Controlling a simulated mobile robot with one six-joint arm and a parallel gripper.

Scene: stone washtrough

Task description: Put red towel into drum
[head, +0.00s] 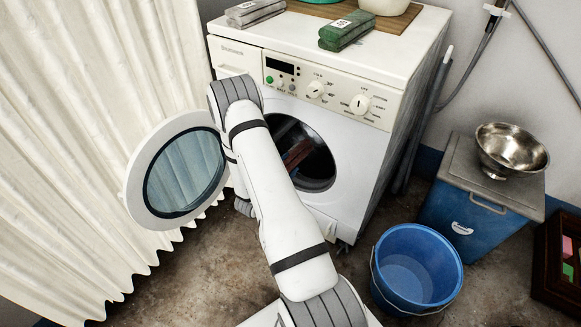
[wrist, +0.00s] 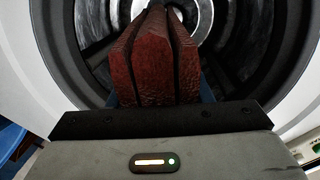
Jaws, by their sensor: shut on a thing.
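The red towel (wrist: 153,62) is folded and held in my gripper (wrist: 155,92); in the wrist view it points into the dark drum (wrist: 228,62). In the head view the red towel (head: 298,153) shows as a dark reddish shape inside the round opening of the drum (head: 318,165). My gripper is shut on the towel at the mouth of the machine. The washing machine door (head: 133,183) stands wide open to the left.
The washing machine (head: 385,160) carries a grey folded towel (head: 255,12) and a green folded towel (head: 346,30) on top. A blue bucket (head: 415,262) stands on the floor at the right. A metal bowl (head: 511,148) sits on a blue box (head: 465,212). A pale curtain (head: 70,130) hangs at the left.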

